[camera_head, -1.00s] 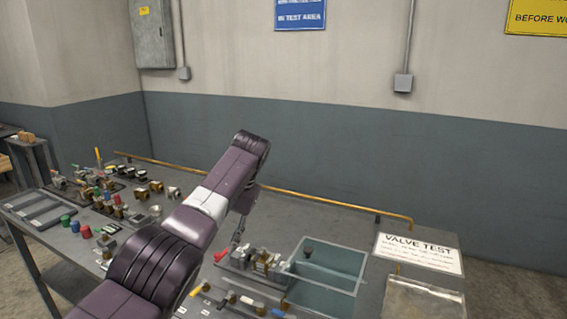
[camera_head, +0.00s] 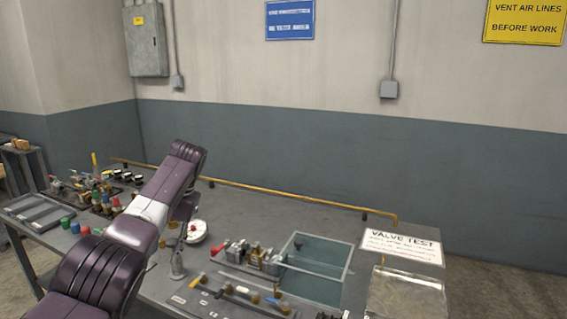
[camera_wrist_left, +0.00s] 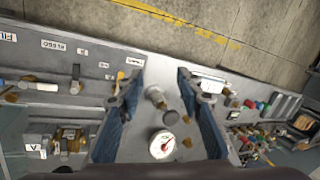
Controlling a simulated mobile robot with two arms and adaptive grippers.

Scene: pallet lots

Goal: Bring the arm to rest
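My left arm reaches over the workbench (camera_head: 290,212) from the lower left in the head view, with its end section bent downward. The left gripper is mostly hidden behind the arm there. In the left wrist view the left gripper (camera_wrist_left: 158,78) has its two blue-padded fingers wide apart, with nothing held between them. Through the gap I see a metal post (camera_wrist_left: 155,98) and a round white gauge (camera_wrist_left: 163,143) on the bench below. The gauge (camera_head: 196,231) and the post (camera_head: 177,263) also show beside the arm in the head view. My right gripper is not in view.
A clear-walled tank (camera_head: 318,268), valve fittings (camera_head: 250,256) and a labelled board (camera_head: 215,299) stand right of the arm. Several coloured parts (camera_head: 103,198) and grey trays (camera_head: 35,212) lie left. A brass pipe (camera_head: 285,193) runs along the back edge.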

